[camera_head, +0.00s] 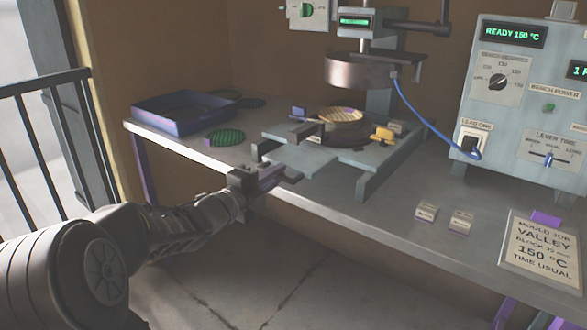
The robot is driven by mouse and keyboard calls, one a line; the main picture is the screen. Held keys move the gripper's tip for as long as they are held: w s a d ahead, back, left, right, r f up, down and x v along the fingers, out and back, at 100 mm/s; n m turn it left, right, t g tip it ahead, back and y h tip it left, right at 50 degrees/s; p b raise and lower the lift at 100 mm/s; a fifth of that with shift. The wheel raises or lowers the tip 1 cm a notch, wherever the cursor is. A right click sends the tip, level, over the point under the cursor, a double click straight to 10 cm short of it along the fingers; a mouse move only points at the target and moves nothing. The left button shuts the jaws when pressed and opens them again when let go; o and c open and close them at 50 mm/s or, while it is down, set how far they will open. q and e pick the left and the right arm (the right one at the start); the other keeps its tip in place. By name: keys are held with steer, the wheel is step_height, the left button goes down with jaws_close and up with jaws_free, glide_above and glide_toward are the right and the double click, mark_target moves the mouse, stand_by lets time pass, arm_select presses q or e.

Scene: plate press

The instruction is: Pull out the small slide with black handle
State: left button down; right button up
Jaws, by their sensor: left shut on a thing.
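The press stands on the bench, with a pale slide (322,163) on its base between two grey side rails. A round gold patterned plate (342,116) sits over the base, below the raised round press head (356,72). My left gripper (272,179) is at the front edge of the bench, at the near left end of the slide. It is shut on the dark handle there, which its fingers mostly hide. My right gripper is not in view.
A control box (530,95) stands at right with a blue cable (430,121). Two small labelled blocks and a job card (543,251) lie front right. Open floor lies before the bench.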

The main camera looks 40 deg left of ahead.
arm_select(q)
steer(key=shift+s, duration=0.6)
steer(key=c, duration=1.5)
jaws_free()
steer(key=s+p, duration=0.1)
steer(key=s, duration=0.6)
steer(key=shift+s, duration=0.35)
